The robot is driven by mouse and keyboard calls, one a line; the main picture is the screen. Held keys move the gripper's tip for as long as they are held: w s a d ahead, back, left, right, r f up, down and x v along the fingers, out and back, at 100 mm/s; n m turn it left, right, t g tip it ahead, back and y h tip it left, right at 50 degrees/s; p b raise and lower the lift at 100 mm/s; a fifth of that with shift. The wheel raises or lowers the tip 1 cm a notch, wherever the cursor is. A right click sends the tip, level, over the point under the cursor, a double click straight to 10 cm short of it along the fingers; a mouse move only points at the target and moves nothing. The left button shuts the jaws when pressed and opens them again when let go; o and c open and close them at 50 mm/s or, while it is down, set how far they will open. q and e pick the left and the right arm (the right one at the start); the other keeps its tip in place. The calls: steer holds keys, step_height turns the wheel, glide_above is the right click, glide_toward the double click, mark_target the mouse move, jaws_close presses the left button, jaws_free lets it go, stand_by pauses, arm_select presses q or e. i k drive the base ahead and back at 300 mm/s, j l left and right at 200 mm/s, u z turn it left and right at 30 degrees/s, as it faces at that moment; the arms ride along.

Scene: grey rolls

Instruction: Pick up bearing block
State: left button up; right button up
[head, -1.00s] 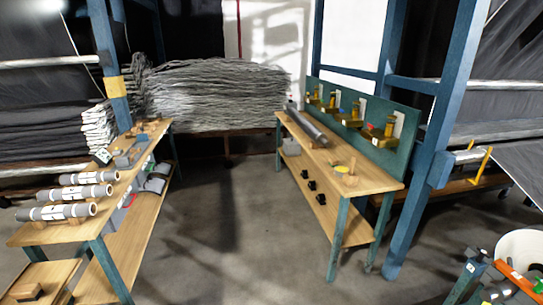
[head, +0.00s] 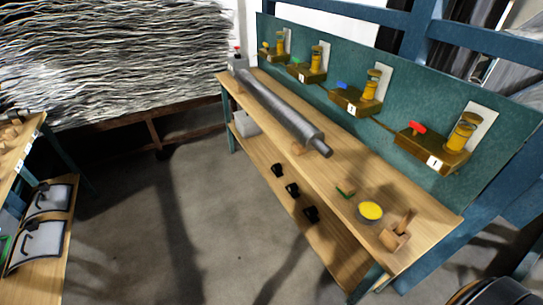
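Several small black block-like parts sit in a row on the lower shelf of the wooden bench; one is at the far end (head: 277,170), one in the middle (head: 291,189) and one nearest (head: 311,214). They may be the bearing blocks, but they are too small to tell. A long grey roller (head: 275,108) lies along the bench top above them. Neither of my grippers is in view.
Numbered brass-coloured units hang on the green back panel (head: 400,105). Another bench stands left; the floor (head: 185,220) between is clear.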

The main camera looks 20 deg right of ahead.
mark_target(293, 188)
steer(key=i+j+z, duration=0.15)
steer(key=i+z, duration=0.3)
steer(key=i, duration=0.15)
steer(key=i+j+z, duration=0.3)
steer(key=i+z, duration=0.15)
steer(key=i+j+z, duration=0.4)
steer(key=i+j, duration=0.15)
steer(key=i+j+z, duration=0.45)
steer(key=j, duration=0.2)
steer(key=i+j+z, duration=0.25)
steer(key=j+z, duration=0.2)
steer(key=j, duration=0.3)
